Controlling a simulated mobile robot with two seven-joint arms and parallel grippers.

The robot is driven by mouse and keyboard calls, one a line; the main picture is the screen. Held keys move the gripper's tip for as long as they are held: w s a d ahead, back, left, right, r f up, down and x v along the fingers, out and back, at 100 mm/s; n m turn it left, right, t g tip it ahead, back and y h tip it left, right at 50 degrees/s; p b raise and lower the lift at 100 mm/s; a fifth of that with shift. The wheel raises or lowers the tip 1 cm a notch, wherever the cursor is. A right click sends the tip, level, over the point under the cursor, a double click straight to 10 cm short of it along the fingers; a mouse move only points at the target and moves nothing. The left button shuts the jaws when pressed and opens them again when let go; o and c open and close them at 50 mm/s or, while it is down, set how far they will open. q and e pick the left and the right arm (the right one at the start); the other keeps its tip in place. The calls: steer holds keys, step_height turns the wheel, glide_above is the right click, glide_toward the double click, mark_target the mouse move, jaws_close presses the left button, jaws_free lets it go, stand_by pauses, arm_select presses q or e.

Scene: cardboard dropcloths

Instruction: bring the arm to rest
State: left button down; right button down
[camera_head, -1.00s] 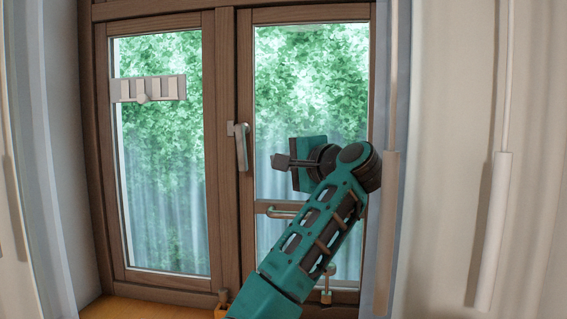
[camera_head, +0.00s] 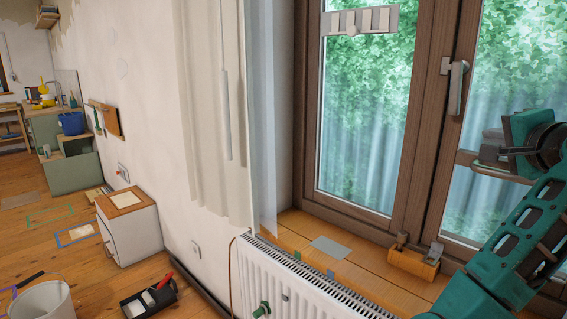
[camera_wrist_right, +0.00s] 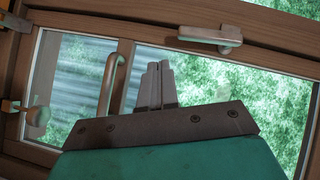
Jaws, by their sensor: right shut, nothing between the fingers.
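My right arm (camera_head: 500,265) is teal and reaches up from the lower right corner in the head view, in front of the window. My right gripper (camera_head: 482,150) points left, below the window handle (camera_head: 457,88), with its fingers dark and together. In the right wrist view its two grey fingers (camera_wrist_right: 157,72) lie side by side, shut and with nothing between them. The window's glass and frame stand beyond the fingertips; whether they touch anything there is not clear. My left gripper is out of both views.
A curved bar (camera_wrist_right: 110,85) on the window is close to the fingers. A wooden sill (camera_head: 365,265) holds an orange block (camera_head: 413,262) and a grey sheet (camera_head: 330,247). A white radiator (camera_head: 300,287) stands below. A white cabinet (camera_head: 130,228), bucket (camera_head: 42,302) and black tray (camera_head: 148,298) stand left.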

steer(key=a+f+n+g+p, duration=0.1)
steer(key=a+f+n, duration=0.25)
steer(key=f, duration=0.55)
steer(key=a+f+n+g, duration=0.15)
steer(key=f+n, duration=0.25)
steer(key=f, duration=0.4)
steer(key=a+f+n+p, duration=0.1)
steer(key=a+f+n, duration=0.25)
steer(key=f, duration=0.55)
steer(key=s+a+f+n+g+y, duration=0.1)
steer(key=s+a+f+n, duration=0.3)
steer(key=s+a+f, duration=0.4)
steer(key=s+a+f+n+g+y, duration=0.2)
steer(key=s+a+f+n+y, duration=0.2)
steer(key=s+a+f, duration=0.4)
steer(key=s+f, duration=0.4)
steer(key=s, duration=0.2)
steer(key=shift+s+f+p, duration=0.2)
steer(key=shift+p, duration=0.2)
steer(key=shift+a, duration=0.1)
